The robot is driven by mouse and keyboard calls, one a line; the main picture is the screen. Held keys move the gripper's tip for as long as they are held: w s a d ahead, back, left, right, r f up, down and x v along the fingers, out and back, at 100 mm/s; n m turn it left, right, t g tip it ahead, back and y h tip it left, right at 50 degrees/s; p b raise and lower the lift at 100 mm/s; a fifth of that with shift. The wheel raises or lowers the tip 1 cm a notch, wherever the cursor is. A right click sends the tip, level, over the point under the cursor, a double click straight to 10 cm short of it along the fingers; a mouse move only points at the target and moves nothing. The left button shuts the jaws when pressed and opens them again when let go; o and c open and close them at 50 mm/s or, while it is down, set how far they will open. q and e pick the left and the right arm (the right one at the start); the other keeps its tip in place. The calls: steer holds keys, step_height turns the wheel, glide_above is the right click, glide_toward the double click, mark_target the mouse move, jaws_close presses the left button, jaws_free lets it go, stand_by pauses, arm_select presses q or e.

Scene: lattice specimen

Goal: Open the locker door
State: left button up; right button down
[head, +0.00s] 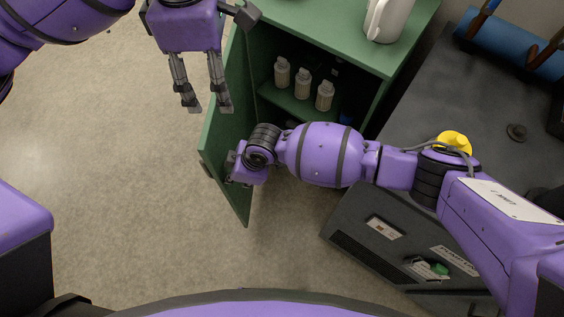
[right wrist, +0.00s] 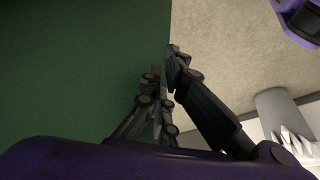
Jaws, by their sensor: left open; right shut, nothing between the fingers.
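The green locker (head: 335,38) stands at the top middle of the head view. Its door (head: 237,203) is swung well out from the front, so the inside shows. My right forearm reaches across the opening, and my right gripper (head: 234,166) is at the door's inner face near its free edge. In the right wrist view its fingers (right wrist: 164,62) are shut and empty beside the green door (right wrist: 80,70); whether they touch it I cannot tell. My left gripper (head: 209,108) is open and empty, higher up, pointing down near the door's upper part.
Several small pale bottles (head: 303,84) stand on the locker's shelf. A white pitcher (head: 389,20) stands on its top. A dark grey cabinet (head: 430,90) is to the right, with a blue roll (head: 510,45) at its back. The floor (head: 110,170) left of the door is clear.

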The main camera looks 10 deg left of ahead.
steer(key=w+a+m+t, duration=0.2)
steer(key=a+m, duration=0.3)
steer(key=a, duration=1.7)
steer(key=shift+w+m, duration=0.2)
steer(key=shift+m, duration=0.1)
steer(key=a+v, duration=0.1)
steer(key=v, duration=0.9)
steer(key=shift+s, duration=0.4)
steer(key=shift+w+r, duration=0.1)
steer(key=shift+w, duration=0.05)
